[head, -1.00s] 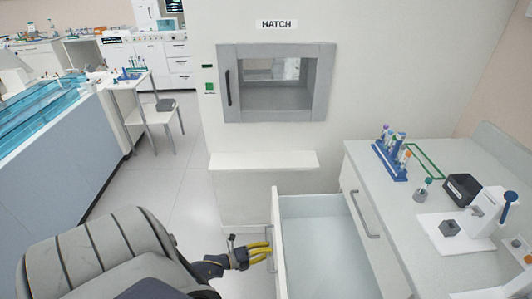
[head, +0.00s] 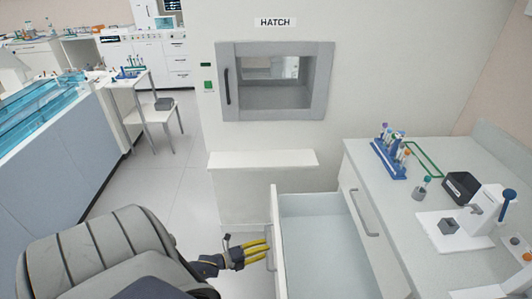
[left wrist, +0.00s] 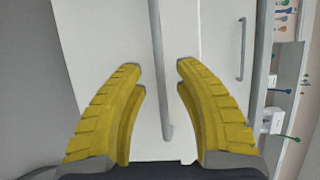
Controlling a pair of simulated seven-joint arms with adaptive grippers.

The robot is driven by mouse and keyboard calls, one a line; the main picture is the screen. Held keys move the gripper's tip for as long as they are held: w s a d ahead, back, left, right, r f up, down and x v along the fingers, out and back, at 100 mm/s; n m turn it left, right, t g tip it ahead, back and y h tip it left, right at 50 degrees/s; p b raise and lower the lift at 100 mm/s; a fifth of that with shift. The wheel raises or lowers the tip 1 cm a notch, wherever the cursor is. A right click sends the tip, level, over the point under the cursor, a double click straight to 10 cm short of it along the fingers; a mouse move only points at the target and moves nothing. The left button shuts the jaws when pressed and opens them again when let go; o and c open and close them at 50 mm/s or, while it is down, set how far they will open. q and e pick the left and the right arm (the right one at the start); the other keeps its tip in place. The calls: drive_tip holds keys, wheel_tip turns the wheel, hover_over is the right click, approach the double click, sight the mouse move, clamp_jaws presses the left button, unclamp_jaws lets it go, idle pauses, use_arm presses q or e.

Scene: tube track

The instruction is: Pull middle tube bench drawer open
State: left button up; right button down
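The bench drawer (head: 322,235) stands pulled out to the left of the bench, and its pale inside looks empty. Its grey bar handle (head: 268,236) is on the outer face of the front panel. My left gripper (head: 268,251) is at this handle, its yellow fingers pointing right toward the drawer front. In the left wrist view the two fingers (left wrist: 160,68) are spread, and the handle bar (left wrist: 166,118) runs between them with a gap on both sides. My right gripper is in neither view.
The white bench (head: 425,195) carries a blue tube rack (head: 389,158), a black box (head: 460,187) and a white device. Another front with a grey handle (head: 364,213) is right of the open drawer. A hatch (head: 275,82) with a ledge is behind. Floor left of the drawer is clear.

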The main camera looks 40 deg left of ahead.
use_arm(q)
drive_tip(key=v, duration=1)
drive_tip(key=shift+s+a, duration=0.1)
